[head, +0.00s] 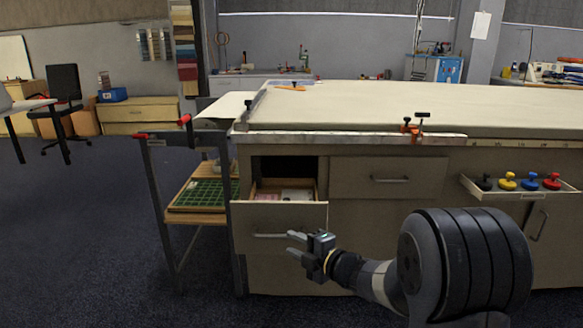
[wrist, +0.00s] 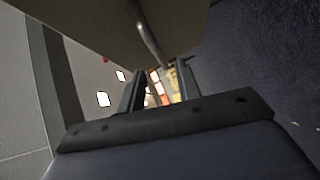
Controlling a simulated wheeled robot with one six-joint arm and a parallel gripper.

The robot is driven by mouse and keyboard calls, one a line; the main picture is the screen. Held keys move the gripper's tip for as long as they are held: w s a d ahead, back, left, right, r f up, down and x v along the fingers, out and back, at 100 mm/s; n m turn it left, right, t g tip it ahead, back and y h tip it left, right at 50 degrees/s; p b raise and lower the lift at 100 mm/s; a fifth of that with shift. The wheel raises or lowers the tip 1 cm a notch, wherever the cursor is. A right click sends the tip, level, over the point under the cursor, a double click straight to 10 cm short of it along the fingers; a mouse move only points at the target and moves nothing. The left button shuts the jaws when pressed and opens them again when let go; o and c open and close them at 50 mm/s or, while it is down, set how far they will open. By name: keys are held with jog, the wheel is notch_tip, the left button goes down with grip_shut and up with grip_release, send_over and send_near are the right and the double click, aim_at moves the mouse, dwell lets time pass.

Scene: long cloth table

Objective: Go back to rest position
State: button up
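My gripper (head: 291,243) is in front of the pulled-out drawer (head: 304,219) under the long table, by the right end of its bar handle (head: 268,236). Its two fingers point left and stand apart with nothing seen between them. In the wrist view my gripper (wrist: 162,72) also shows a clear gap between the fingers, and the metal handle (wrist: 150,42) lies beyond the fingertips. From the head view I cannot tell whether a finger touches the handle. My arm reaches in from the lower right.
The cloth-covered table (head: 380,104) has an orange clamp (head: 414,130) on its front edge. A closed drawer (head: 388,178) is right of the open one. A shallow tray with coloured knobs (head: 508,182) juts out at right. A side rack (head: 155,205) stands left. Dark floor (head: 80,240) is clear at left.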

aim_at(280, 237)
jog(key=b+x, duration=0.1)
jog(key=x, duration=0.5)
jog(key=shift+w+a+f, duration=0.2)
jog(key=shift+w+a, duration=0.05)
jog(key=shift+a, duration=0.05)
jog(key=shift+w+r, duration=0.1)
jog(key=shift+r, duration=0.05)
jog(key=shift+w, duration=0.3)
jog(key=shift+s, duration=0.1)
